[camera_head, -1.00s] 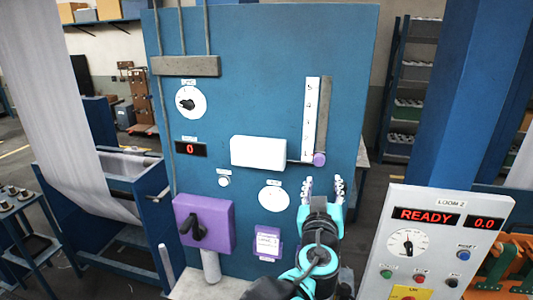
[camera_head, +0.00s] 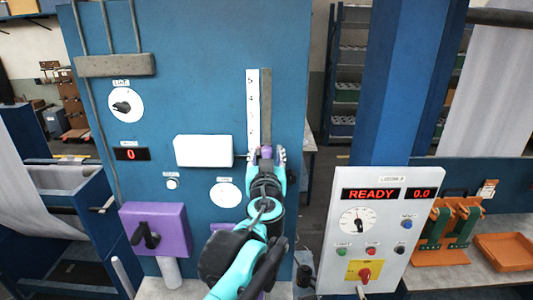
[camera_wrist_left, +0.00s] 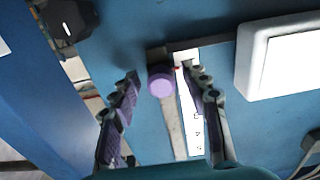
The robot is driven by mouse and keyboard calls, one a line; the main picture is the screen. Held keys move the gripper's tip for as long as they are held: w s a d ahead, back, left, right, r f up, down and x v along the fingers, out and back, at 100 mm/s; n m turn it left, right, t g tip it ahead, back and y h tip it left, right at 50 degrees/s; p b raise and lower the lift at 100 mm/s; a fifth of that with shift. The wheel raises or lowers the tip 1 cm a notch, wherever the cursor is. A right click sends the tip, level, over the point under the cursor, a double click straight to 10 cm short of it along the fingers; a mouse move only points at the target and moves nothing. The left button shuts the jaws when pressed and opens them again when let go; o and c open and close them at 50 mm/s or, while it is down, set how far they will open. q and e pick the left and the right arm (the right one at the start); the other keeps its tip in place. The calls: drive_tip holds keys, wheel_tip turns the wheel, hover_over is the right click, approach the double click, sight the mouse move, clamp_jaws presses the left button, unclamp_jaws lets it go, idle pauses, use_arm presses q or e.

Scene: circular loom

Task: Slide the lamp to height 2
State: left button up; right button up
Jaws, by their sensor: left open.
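The white lamp box (camera_head: 203,151) sits on the blue panel, left of a vertical grey slot (camera_head: 265,95) and a white number scale (camera_head: 253,105). A purple knob (camera_head: 266,152) is at the low end of the slot. In the left wrist view the knob (camera_wrist_left: 161,82) shows as a round purple cap, and the lamp box (camera_wrist_left: 282,62) is at the right. My left gripper (camera_head: 267,155) is open, with its fingers on either side of the knob. Gaps show between knob and fingers in the wrist view (camera_wrist_left: 163,75). My right gripper is not in view.
A purple box with a black handle (camera_head: 155,230) is at the panel's lower left. A white LOOM 2 control box (camera_head: 385,232) reading READY stands close on the right of my left arm. The panel above the knob is clear.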

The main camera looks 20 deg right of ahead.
sight(267, 132)
use_arm(q)
drive_tip(key=shift+w, duration=0.1)
clamp_jaws()
wheel_tip(267, 132, up, 5)
drive_tip(key=p, duration=0.3)
drive_tip(key=shift+f, duration=0.25)
unclamp_jaws()
drive_tip(key=v, duration=1.2)
